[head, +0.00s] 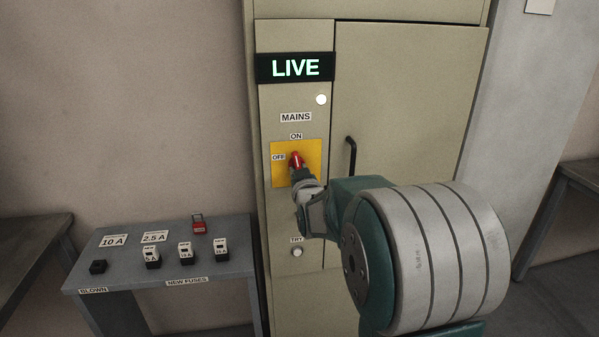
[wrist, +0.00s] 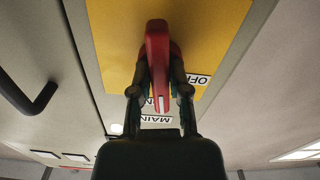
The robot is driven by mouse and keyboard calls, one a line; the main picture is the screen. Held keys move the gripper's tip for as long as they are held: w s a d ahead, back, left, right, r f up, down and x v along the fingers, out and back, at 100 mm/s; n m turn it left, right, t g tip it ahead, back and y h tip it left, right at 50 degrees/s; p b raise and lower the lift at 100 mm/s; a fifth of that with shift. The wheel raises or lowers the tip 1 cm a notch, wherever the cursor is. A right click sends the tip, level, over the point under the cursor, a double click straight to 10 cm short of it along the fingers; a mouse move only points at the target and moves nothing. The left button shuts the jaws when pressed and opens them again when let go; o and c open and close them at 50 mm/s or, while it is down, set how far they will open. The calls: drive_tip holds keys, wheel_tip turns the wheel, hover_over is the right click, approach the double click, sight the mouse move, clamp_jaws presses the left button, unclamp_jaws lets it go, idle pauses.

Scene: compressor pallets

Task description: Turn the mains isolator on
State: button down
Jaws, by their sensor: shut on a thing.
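The mains isolator's red handle (head: 296,157) stands upright on a yellow plate (head: 313,151) on the cabinet front, its tip toward the ON label (head: 296,136). The OFF label (head: 278,157) is to its left. In the wrist view, which is upside down, the red handle (wrist: 157,42) runs vertically, with its white-marked end toward the MAINS label (wrist: 156,119). My gripper (head: 300,170) is shut on the handle, with one finger on each side in the wrist view (wrist: 160,82). The ON label is mostly hidden there. The display (head: 295,68) reads LIVE in green.
A white lamp (head: 321,99) glows below the display. A black door handle (head: 351,158) is right of the isolator, and a TRY button (head: 297,252) is below. A bench (head: 225,262) at left holds several fuses and a red padlock (head: 198,224).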

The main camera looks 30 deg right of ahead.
drive_tip(key=shift+w+r+m, duration=0.1)
drive_tip(key=shift+m, duration=1)
drive_tip(key=shift+r, duration=0.1)
drive_tip(key=c, duration=0.6)
unclamp_jaws()
drive_tip(key=shift+a, duration=0.1)
drive_tip(key=v, duration=1.2)
drive_tip(key=shift+w, duration=0.1)
drive_tip(key=s+a+f+n+g+y, duration=0.1)
drive_tip(key=s+a+f+g, duration=0.1)
drive_tip(key=s+a+g, duration=0.2)
drive_tip(key=s+a+f+n+g+y, duration=0.1)
drive_tip(key=s+a+g, duration=0.3)
drive_tip(key=s, duration=0.7)
drive_tip(key=s+a+f+n+g+y, duration=0.1)
drive_tip(key=s+a+f+g+y, duration=0.1)
drive_tip(key=s+a, duration=0.3)
drive_tip(key=s+g+y, duration=0.1)
drive_tip(key=s, duration=0.2)
drive_tip(key=shift+a+f+g, duration=0.3)
drive_tip(key=shift+a+g, duration=0.1)
